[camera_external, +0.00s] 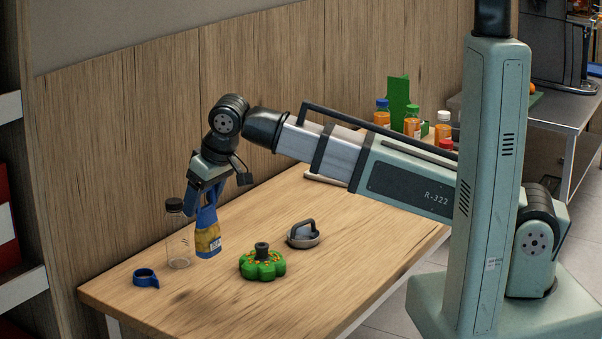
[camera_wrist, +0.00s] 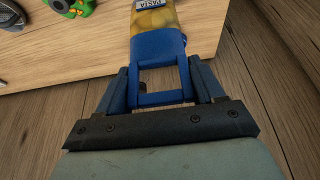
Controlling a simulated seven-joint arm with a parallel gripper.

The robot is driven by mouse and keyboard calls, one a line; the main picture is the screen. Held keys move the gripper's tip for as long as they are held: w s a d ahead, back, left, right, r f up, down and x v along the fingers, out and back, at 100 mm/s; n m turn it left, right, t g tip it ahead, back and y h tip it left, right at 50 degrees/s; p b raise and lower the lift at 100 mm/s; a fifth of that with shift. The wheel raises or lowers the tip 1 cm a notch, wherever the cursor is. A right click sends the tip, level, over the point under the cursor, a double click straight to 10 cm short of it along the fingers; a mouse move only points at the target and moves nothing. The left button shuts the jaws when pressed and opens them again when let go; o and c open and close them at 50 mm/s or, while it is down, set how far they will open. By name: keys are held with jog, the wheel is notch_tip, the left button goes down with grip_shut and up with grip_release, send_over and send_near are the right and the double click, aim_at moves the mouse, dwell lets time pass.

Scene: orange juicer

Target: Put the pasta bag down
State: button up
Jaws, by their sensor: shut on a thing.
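The pasta bag (camera_external: 208,240) is blue with a yellow-brown pasta window and hangs upright from my gripper (camera_external: 203,196). In the wrist view the pasta bag (camera_wrist: 156,22) points away from my gripper (camera_wrist: 160,84), with its blue top between the two fingers. My gripper is shut on this blue top. The bag is over the far left part of the wooden table (camera_external: 340,230), close beside a clear bottle. I cannot tell whether its lower end touches the table.
A clear bottle with a dark cap (camera_external: 178,240) stands just left of the bag. A blue ring-shaped item (camera_external: 146,279) lies nearer the left end. A green flower-shaped object (camera_external: 262,264) and a grey handled object (camera_external: 303,235) lie to the right. A wooden wall (camera_external: 120,160) runs behind.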

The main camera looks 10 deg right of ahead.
aim_at(206, 245)
jog(key=shift+f, duration=5.5)
jog(key=o, duration=1.3)
jog(key=shift+v, duration=6.15)
